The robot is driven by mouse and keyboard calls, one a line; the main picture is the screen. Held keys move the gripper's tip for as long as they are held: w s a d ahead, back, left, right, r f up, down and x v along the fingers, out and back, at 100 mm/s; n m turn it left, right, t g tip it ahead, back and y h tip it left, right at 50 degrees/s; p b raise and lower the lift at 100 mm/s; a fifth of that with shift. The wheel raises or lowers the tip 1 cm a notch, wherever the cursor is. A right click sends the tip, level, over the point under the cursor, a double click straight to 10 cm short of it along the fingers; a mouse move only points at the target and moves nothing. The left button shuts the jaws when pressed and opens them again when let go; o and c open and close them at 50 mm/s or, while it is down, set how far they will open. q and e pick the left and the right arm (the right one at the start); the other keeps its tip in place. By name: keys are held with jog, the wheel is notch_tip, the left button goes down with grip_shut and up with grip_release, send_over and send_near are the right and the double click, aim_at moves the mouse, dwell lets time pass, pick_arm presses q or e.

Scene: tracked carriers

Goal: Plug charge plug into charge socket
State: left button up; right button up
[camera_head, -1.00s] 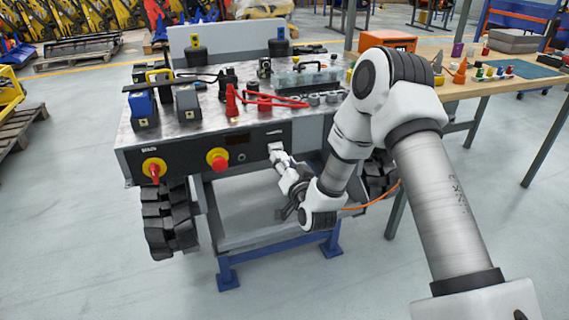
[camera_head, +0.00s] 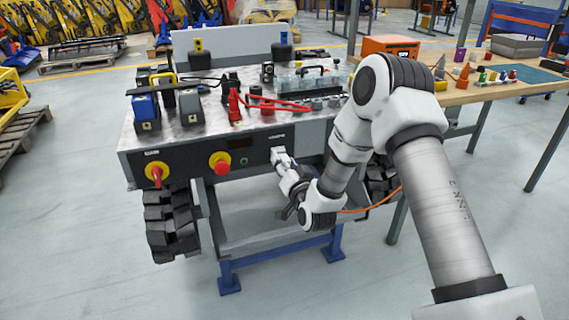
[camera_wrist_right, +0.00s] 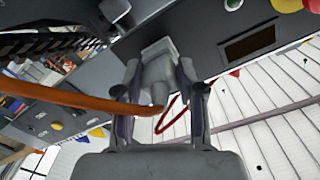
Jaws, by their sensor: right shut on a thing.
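My right gripper (camera_head: 284,165) is at the front panel of the carrier (camera_head: 205,165), right of the red button. In the right wrist view my right gripper (camera_wrist_right: 159,92) is shut on the pale grey charge plug (camera_wrist_right: 158,72), with one finger on each side. The plug also shows as a small pale block (camera_head: 279,154) against the panel in the head view. Its front end faces the panel. The charge socket is hidden behind the plug, so I cannot tell whether the plug is seated. My left gripper is not in view.
An orange cable (camera_wrist_right: 70,103) crosses the wrist view and hangs below my right arm (camera_head: 370,207). A red button (camera_head: 220,163) and a red rotary switch (camera_head: 157,174) are on the panel. A wooden table (camera_head: 470,91) stands right.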

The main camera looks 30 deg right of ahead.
jog(key=shift+w, duration=0.3)
dwell(0.5)
jog(key=o, duration=1.2)
jog(key=shift+o, duration=0.2)
